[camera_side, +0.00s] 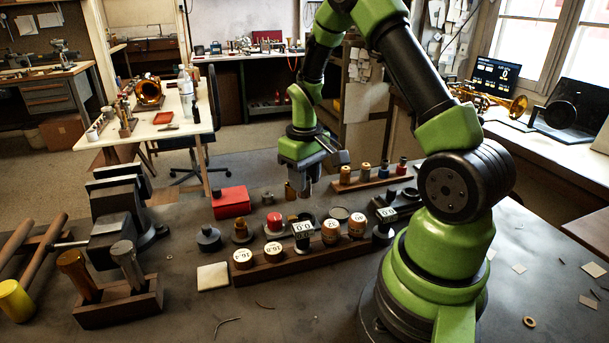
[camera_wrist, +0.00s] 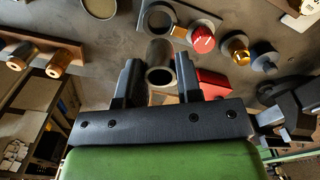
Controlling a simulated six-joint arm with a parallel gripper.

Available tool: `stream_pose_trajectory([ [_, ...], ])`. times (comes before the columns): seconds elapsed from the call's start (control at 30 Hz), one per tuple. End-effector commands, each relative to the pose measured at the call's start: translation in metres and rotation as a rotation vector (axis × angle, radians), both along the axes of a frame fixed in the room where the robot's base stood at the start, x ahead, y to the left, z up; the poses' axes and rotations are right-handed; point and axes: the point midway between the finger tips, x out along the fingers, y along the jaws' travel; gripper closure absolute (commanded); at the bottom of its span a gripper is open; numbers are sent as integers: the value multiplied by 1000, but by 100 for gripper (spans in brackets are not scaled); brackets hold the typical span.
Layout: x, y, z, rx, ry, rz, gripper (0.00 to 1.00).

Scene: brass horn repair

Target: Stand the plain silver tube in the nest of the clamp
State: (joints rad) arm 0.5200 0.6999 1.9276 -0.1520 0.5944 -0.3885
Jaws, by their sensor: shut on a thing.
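My gripper (camera_side: 303,180) hangs over the middle of the bench, pointing down. In the wrist view, my gripper (camera_wrist: 157,66) is shut on a plain silver tube (camera_wrist: 160,53), with a finger on each side and the open end facing the camera. In the side view the tube is small and partly hidden by the jaws. A dark ring (camera_wrist: 155,19) shows beyond the tube, on a grey plate beside a red knob (camera_wrist: 203,39). It looks like the clamp's nest, but I cannot be sure. The tube appears upright and apart from the ring.
A red box (camera_side: 231,202) stands left of my gripper. A wooden rack (camera_side: 283,270) with several labelled pieces lies in front, and another rack (camera_side: 368,182) behind right. Grey discs and a shallow dark dish (camera_side: 340,214) stand close by. A vise (camera_side: 118,220) stands at left.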

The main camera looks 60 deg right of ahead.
Motion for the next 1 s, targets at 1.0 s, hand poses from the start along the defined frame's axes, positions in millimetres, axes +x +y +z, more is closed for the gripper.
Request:
stream_pose_trajectory([
  [1.0, 0, 0, -48, 0, 0, -2, 92],
])
